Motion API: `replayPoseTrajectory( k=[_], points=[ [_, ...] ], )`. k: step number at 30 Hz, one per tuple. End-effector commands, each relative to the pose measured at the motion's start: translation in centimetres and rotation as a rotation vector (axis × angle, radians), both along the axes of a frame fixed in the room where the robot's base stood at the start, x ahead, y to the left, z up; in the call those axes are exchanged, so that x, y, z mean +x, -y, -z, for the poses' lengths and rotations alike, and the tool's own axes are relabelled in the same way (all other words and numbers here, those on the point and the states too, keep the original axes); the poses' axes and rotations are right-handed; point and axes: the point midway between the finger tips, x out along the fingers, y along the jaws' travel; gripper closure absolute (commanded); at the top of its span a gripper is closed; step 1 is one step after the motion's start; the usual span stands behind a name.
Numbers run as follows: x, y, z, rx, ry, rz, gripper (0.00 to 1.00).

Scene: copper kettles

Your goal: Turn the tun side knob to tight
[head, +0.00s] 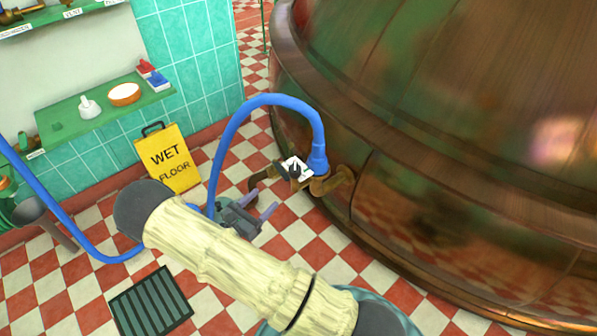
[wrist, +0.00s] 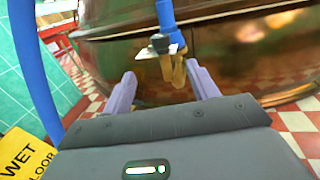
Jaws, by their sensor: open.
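The copper tun (head: 450,200) fills the right of the head view. Low on its side is a brass pipe fitting (head: 336,181) with a blue hose joined on top. A small dark knob (head: 294,172) sits at this fitting in front of a white plate (head: 303,166). In the wrist view the knob (wrist: 159,43) shows just above and between my fingers, with the brass pipe (wrist: 177,72) below it. My gripper (head: 262,201) is open and empty, its lilac fingers pointing towards the fitting, apart from the knob. The plate's marking is too small to read.
The blue hose (head: 228,130) arches up beside my gripper and runs left across the floor. A yellow wet-floor sign (head: 168,160) stands by the tiled wall. A green shelf (head: 62,112) is at left. A dark floor grate (head: 150,305) lies at front left.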

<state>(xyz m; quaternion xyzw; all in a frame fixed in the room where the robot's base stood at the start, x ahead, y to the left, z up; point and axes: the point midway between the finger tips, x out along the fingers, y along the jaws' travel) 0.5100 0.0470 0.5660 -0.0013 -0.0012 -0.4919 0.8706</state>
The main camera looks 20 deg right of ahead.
Motion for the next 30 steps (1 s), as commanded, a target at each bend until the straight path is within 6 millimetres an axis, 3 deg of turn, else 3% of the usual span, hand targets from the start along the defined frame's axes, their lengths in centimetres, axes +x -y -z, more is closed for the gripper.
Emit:
replayPoseTrajectory(
  k=[11, 30],
  points=[
    [0.7, 1.4, 0.0, 0.002, 0.0, 0.006, 0.41],
    [6.3, 10.9, 0.1, 0.004, 0.001, 0.008, 0.41]
  ],
)
